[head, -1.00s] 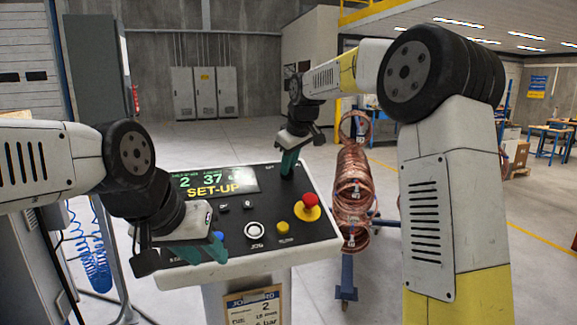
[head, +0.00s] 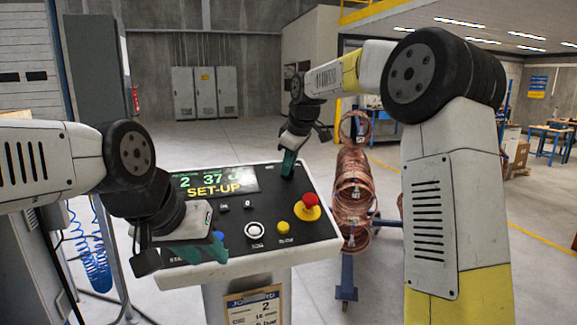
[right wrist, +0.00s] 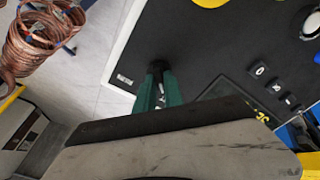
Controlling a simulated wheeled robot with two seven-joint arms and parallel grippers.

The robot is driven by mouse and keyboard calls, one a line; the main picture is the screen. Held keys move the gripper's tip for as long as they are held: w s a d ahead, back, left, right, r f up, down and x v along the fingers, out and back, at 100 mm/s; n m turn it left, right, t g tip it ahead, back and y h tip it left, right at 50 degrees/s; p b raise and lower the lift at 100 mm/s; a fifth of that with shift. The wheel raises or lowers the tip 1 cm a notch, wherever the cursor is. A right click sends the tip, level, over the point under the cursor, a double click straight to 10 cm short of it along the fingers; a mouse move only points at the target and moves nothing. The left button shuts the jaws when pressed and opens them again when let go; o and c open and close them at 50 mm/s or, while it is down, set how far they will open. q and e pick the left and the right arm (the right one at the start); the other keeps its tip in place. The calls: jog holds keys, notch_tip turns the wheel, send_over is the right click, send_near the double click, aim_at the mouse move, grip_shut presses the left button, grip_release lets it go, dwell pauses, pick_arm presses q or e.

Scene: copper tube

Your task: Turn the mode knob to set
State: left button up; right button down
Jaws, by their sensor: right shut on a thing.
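The control panel (head: 262,212) stands in front of me with a dark sloping face. Its display (head: 214,182) reads SET-UP in yellow. My right gripper (head: 288,172) points down at the panel's far right part. Its green fingers are shut on the mode knob, which they hide in the head view. In the right wrist view a small black part of the knob (right wrist: 158,66) shows at the fingertips (right wrist: 157,80). The knob's pointer cannot be made out. My left gripper (head: 205,252) is at the panel's front left edge, its finger gap unclear.
The panel also bears a red mushroom button (head: 310,199), a yellow button (head: 283,227), a white JOG button (head: 254,230) and a blue button (head: 217,236). Copper coils (head: 353,175) hang on a stand behind the panel at right.

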jog(key=c, duration=1.4)
grip_release()
jog(key=shift+c, duration=0.2)
jog(key=v, duration=0.7)
jog(key=shift+s+r, duration=0.2)
jog(key=shift+r, duration=0.15)
jog(key=shift+d, duration=0.15)
